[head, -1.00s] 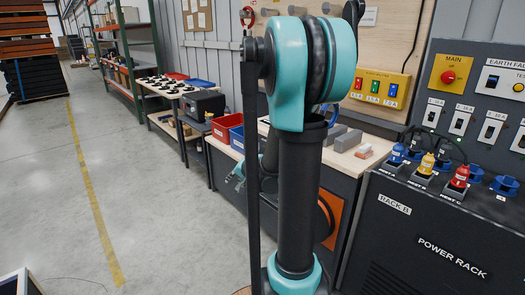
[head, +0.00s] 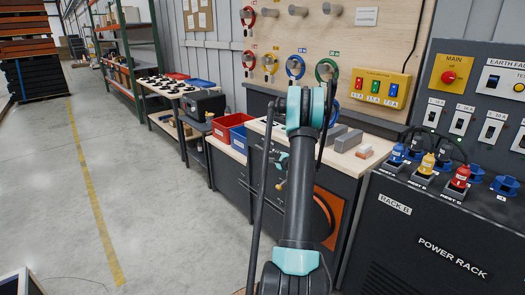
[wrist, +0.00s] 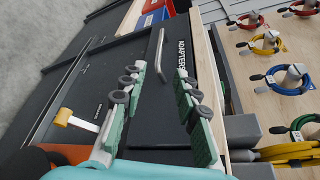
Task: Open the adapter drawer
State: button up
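The adapter drawer (wrist: 147,55) has a dark front with a white ADAPTERS label (wrist: 183,55) and a pale metal bar handle (wrist: 160,50). It looks shut, its front flush under the wooden worktop in the wrist view. My gripper (wrist: 160,72) is open. Its two green fingers with dark pads are apart, one on each side of the line to the handle. The handle appears between and beyond the fingertips, and I see no contact. In the head view my arm covers much of the bench front and most of my gripper.
A yellow-ended piece with a pale shank (wrist: 75,121) sticks out by the lower front. Red bin (head: 227,126) and blue bin (head: 238,139) stand on the worktop. Coiled cables hang on the pegboard (head: 340,50). The power rack (head: 440,245) is at right; open floor lies left.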

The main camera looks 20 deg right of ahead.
jog(key=x, duration=1.7)
jog(key=shift+w+a+f, duration=0.1)
jog(key=shift+w+f, duration=0.05)
grip_shut()
